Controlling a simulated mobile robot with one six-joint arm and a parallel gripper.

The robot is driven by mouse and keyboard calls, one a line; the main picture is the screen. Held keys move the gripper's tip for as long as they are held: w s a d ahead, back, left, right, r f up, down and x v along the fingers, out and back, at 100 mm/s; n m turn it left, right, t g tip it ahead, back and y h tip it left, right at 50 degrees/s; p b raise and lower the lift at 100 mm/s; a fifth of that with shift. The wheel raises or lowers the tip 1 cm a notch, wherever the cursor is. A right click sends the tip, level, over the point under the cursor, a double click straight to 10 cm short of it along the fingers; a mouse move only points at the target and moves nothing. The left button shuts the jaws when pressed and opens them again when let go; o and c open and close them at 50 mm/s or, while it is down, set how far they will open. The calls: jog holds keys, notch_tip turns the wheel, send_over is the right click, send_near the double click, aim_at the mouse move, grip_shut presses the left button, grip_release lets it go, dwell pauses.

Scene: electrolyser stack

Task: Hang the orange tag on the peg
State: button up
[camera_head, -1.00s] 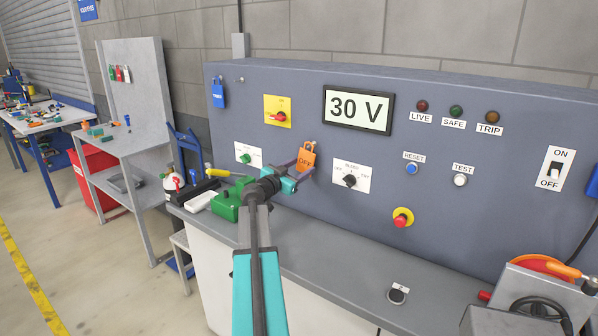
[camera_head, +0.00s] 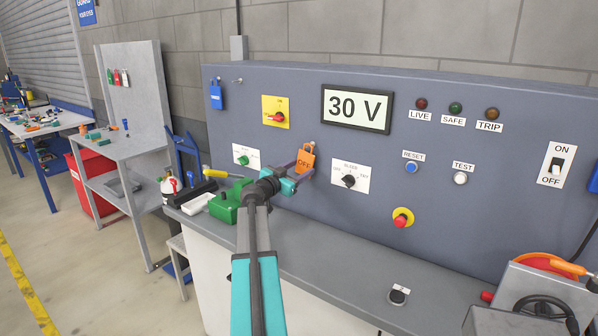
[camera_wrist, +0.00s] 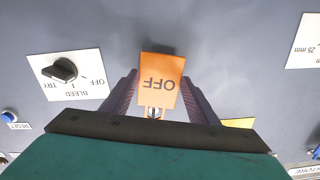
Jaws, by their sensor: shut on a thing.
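The orange tag (camera_head: 305,160), marked OFF, is in my gripper (camera_head: 296,171), in front of the grey-blue panel. In the wrist view the tag (camera_wrist: 161,80) shows upside down between the two dark fingers of my gripper (camera_wrist: 158,92), with a small metal part at its lower end. My gripper is shut on it. A small bare peg (camera_head: 238,80) sticks out near the panel's top left. It is up and left of the tag, well apart from it. A blue tag (camera_head: 216,97) hangs just left of that peg.
The panel carries a yellow switch plate (camera_head: 275,111), a 30 V display (camera_head: 357,109) and a bleed knob (camera_head: 348,180) near my gripper. A green box (camera_head: 229,203) sits on the bench under my arm. The bench top (camera_head: 330,262) right of my arm is mostly clear.

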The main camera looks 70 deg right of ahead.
dwell(0.4)
jog(key=o, duration=1)
jog(key=shift+a, duration=0.15)
jog(key=b+v, duration=0.4)
jog(key=v, duration=0.9)
jog(key=shift+w+a+b, duration=0.15)
jog(key=shift+a+b, duration=0.1)
jog(key=shift+b, duration=0.1)
